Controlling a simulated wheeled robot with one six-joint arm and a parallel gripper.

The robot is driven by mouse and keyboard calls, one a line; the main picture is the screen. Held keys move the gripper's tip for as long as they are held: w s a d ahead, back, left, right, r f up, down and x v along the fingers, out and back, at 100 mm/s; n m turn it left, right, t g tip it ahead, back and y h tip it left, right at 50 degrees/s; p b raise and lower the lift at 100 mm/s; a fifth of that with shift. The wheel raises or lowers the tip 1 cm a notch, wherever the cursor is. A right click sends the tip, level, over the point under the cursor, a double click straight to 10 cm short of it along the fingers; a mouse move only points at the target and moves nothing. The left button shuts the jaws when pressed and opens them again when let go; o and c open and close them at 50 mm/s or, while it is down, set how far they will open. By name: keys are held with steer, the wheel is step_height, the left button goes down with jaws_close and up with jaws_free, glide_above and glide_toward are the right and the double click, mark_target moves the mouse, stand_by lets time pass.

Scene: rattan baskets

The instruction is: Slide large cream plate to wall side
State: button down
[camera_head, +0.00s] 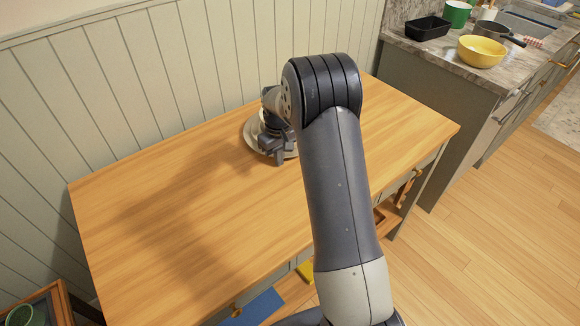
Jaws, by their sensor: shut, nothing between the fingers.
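The large cream plate (249,134) lies on the wooden table (180,215) near its back, close to the panelled wall (150,70). Only its left and lower rim show; my arm and gripper hide the rest. My gripper (279,158) is over the plate, pointing down, with its fingers shut and nothing held. Whether the fingertips touch the plate cannot be told from this view.
The left half of the table is clear. At the right, a stone-topped counter holds a yellow bowl (482,51), a black tray (427,28), a green pot (457,13) and a dark pan (498,33). Open shelving below the table holds a blue item (256,308).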

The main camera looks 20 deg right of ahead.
steer(key=w, duration=0.1)
steer(key=w+a, duration=0.1)
steer(key=w, duration=0.1)
steer(key=shift+s, duration=0.15)
stand_by(1.0)
